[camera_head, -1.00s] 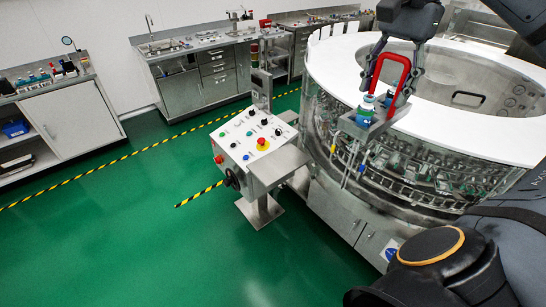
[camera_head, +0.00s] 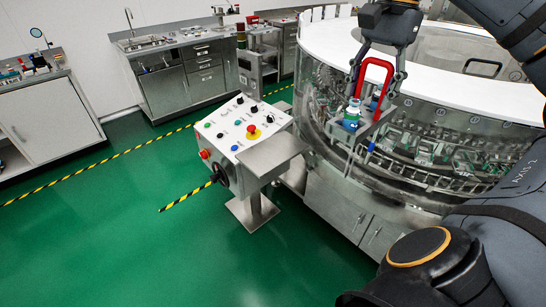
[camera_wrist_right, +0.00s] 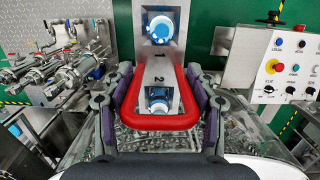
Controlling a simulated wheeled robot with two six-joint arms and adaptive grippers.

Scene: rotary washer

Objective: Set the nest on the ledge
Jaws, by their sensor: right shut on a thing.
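The nest is a grey metal carrier (camera_head: 366,131) with a red loop handle (camera_head: 376,66) and two blue-and-white bottles in it. My right gripper (camera_head: 374,88) is shut on the handle, with one finger on each side. The nest hangs in front of the round washer's glass side, near its white rim. The right wrist view shows the nest (camera_wrist_right: 177,78) from above, with compartments marked 1 and 2, each with a bottle. A flat metal ledge (camera_head: 271,155) juts out beside the control panel, to the left of the nest. My left gripper is not in view.
The control panel (camera_head: 240,127) with knobs and a red stop button stands left of the washer. The washer's white rim (camera_head: 325,38) lies behind the nest. Sink cabinets (camera_head: 185,80) stand at the back. The green floor at lower left is clear.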

